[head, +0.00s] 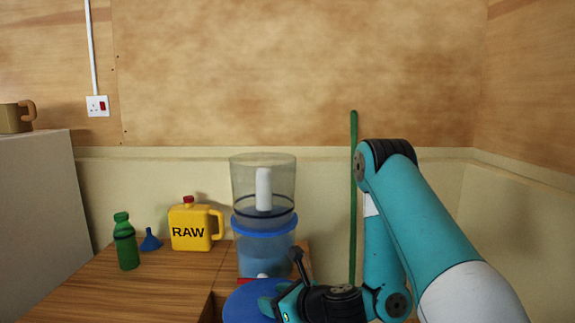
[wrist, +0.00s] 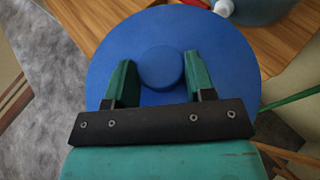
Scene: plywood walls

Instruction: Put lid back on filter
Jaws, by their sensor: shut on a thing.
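The water filter (head: 264,199) stands upright on the wooden table, with a clear open-topped upper chamber, a white candle inside, a blue middle ring and a lower chamber holding blue water. The round blue lid (head: 243,302) is in front of and below the filter in the head view, partly hidden by my arm. In the wrist view the lid (wrist: 220,52) fills the middle, its round knob (wrist: 161,67) between the two green fingers. My gripper (wrist: 160,80) is shut on the lid's knob. It also shows in the head view (head: 284,291), at the lid's right side.
A yellow RAW jug (head: 191,227), a blue funnel (head: 151,240) and a green bottle (head: 125,242) stand on the table (head: 150,277) left of the filter. A green pole (head: 353,195) rises right of the filter. A brown mug (head: 16,117) sits on the white cabinet (head: 38,215) at far left.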

